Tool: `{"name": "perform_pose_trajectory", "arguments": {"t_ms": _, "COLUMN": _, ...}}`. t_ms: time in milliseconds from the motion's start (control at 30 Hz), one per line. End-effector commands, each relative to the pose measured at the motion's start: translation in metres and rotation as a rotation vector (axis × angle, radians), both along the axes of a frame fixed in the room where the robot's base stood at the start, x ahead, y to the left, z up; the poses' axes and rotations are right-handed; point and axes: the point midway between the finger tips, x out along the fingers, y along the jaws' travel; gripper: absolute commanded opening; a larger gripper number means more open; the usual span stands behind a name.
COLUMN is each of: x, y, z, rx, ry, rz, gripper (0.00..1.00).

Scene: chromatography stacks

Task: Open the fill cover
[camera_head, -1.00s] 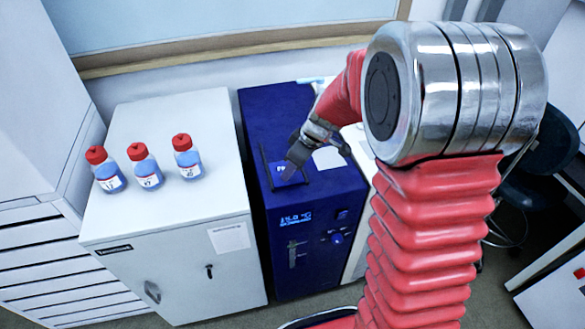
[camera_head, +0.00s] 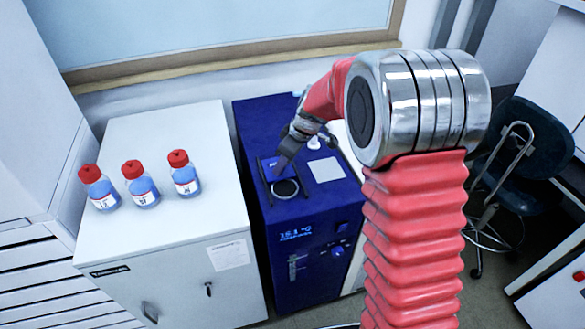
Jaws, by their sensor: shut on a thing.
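The blue chiller (camera_head: 313,218) stands in the middle with a lit temperature display on its front. On its top, the fill cover (camera_head: 268,166), a small blue flap with a pale label, is tilted up behind a round dark fill opening (camera_head: 285,188) with a light rim. My gripper (camera_head: 282,162) reaches down from the upper right and is shut on the cover's edge. The fingertips hide part of the cover, and the exact contact is too small to see.
A white cabinet (camera_head: 190,246) on the left bears several blue bottles with red caps, including one near the chiller (camera_head: 184,174). A pale sheet (camera_head: 326,168) lies on the chiller top, right of the opening. A dark chair (camera_head: 530,150) stands at the right.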

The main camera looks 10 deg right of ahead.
Motion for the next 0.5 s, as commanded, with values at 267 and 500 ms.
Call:
{"name": "perform_pose_trajectory", "arguments": {"t_ms": 267, "x": 0.0032, "y": 0.0073, "z": 0.0002, "rx": 0.001, "ry": 0.001, "rz": 0.012, "gripper": 0.00}}
{"name": "perform_pose_trajectory", "arguments": {"t_ms": 500, "x": 0.0029, "y": 0.0074, "z": 0.0000, "rx": 0.001, "ry": 0.001, "rz": 0.013, "gripper": 0.29}}
